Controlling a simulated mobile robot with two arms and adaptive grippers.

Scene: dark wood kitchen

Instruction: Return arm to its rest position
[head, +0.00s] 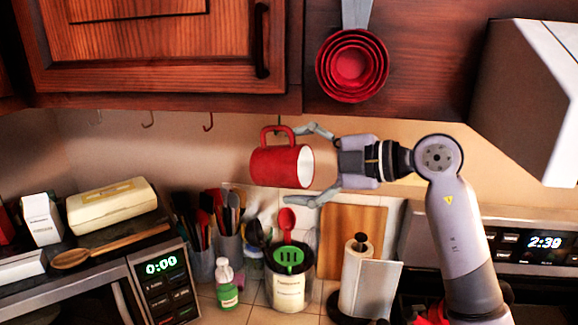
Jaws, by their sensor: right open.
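A red mug (280,167) is under the wall cabinet, on its side with its handle up and its white inside facing right. Its handle is at a hook under the cabinet and the mug appears to hang there. My right gripper (293,166) comes in from the right and is open. One finger is above the mug's right part and the other is below it, with visible gaps to the mug's body. Whether the upper finger touches the handle is hard to tell. My left gripper is out of view.
Empty hooks (208,122) line the underside of the cabinet (150,55) to the left. Red measuring cups (352,66) hang above my right gripper. Below stand a utensil crock (290,291), a green-labelled bottle (227,287) and a paper towel holder (368,288). A range hood (525,95) is at right.

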